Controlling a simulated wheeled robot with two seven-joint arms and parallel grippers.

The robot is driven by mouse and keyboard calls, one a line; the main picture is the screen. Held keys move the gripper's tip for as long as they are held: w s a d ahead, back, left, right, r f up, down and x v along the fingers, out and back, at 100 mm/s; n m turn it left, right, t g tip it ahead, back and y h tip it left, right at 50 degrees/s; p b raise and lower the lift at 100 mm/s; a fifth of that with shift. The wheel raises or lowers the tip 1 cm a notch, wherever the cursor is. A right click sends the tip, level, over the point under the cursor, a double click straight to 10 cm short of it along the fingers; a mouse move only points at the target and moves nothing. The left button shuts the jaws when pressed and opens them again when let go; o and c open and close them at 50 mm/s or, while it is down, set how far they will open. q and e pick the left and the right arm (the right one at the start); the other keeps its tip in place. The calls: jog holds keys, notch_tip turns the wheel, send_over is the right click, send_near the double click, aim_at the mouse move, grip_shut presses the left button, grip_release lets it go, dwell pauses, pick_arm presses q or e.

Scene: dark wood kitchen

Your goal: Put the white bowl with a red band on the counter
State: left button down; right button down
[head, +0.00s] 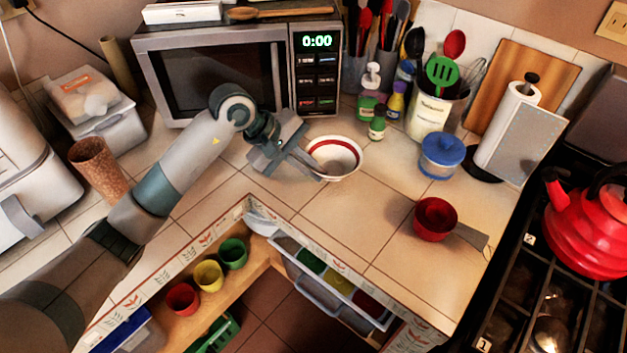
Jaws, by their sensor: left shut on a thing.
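The white bowl with a red band (338,166) is in the head view, in front of the microwave's right side. It is upright or nearly so, over the tiled counter (330,222). My left gripper (314,164) comes in from the left and is shut on the bowl's left rim. The fingers hide a small part of that rim. I cannot tell whether the bowl's base touches the counter. My right gripper is not in view.
A microwave (215,75) stands behind the bowl. Small bottles (377,128), a blue-lidded jar (441,155) and a red pan (434,219) are to the right. The stove with a red kettle (585,228) is far right. Counter in front of the bowl is clear; an open drawer (330,282) lies below.

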pick_arm(q)
jog(key=shift+f, duration=1.95)
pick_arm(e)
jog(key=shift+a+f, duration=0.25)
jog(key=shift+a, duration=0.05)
pick_arm(q)
jog(key=shift+b, duration=0.35)
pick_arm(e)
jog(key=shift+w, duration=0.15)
pick_arm(q)
jog(key=shift+f, duration=0.1)
jog(key=c, duration=2.2)
grip_release()
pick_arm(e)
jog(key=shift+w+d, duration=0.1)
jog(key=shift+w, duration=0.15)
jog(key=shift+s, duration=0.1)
